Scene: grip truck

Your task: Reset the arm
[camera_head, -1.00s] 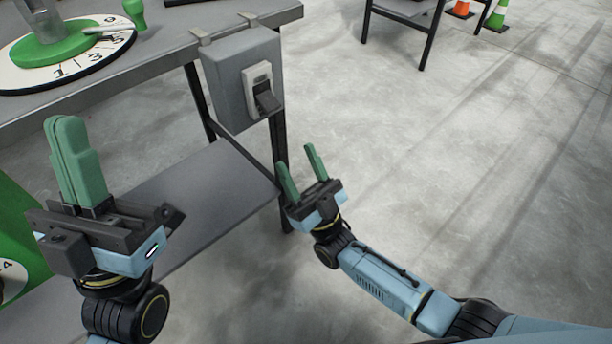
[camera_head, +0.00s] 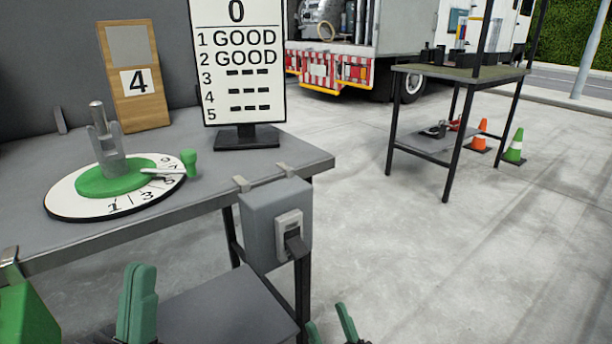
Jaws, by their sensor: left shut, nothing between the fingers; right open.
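My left gripper (camera_head: 137,304) shows at the bottom left with its green fingers shut and nothing between them. My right gripper (camera_head: 331,324) shows at the bottom edge, its two green fingers apart and empty. Both grippers are below the tabletop level in the picture, and most of both arms is cut off by the lower edge. A grey box (camera_head: 262,220) with a dark switch lever (camera_head: 296,244) hangs on the table's front edge, above and left of the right gripper. The lever points down. Neither gripper touches the box.
The grey table (camera_head: 215,190) bears a numbered dial (camera_head: 90,206) with a green hub and pointer handle, a wooden board (camera_head: 135,60) marked 4, and a scoreboard (camera_head: 240,90). A second table (camera_head: 450,72), traffic cones (camera_head: 513,147) and a truck (camera_head: 345,70) stand behind. Floor at right is clear.

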